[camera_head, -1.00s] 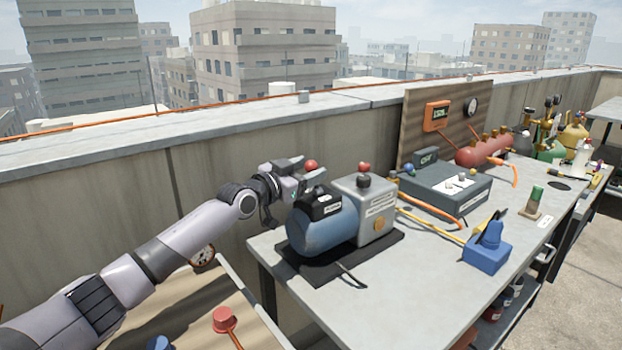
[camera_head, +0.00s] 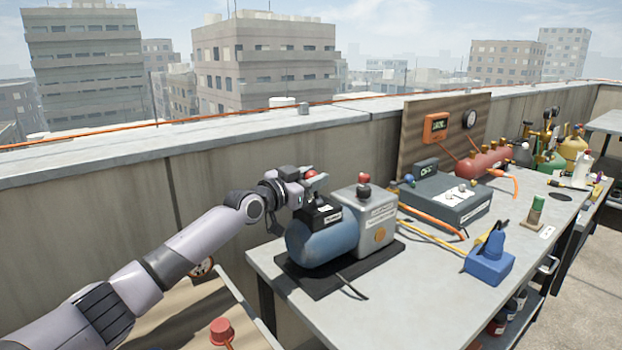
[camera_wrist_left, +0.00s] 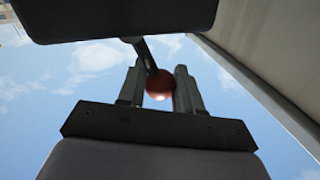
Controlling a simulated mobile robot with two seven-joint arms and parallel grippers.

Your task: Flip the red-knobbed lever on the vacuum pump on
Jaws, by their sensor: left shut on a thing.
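The vacuum pump (camera_head: 328,238), with a blue motor and a grey box (camera_head: 375,215), stands on a black mat on the bench. A red knob (camera_head: 311,174) shows above the motor end, at my left gripper (camera_head: 314,180). In the left wrist view the round red knob (camera_wrist_left: 159,86) sits between the two fingers of my left gripper (camera_wrist_left: 158,92), on a dark lever rod (camera_wrist_left: 146,55). The gripper is shut on this knob. The lever's base is hidden in the head view. My right gripper is out of view.
A second red cap (camera_head: 364,179) tops the pump's grey box. A dark grey instrument box (camera_head: 445,203), orange and yellow hoses, and a blue tool (camera_head: 489,260) lie to the right on the bench (camera_head: 420,300). A concrete parapet wall (camera_head: 100,220) runs behind.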

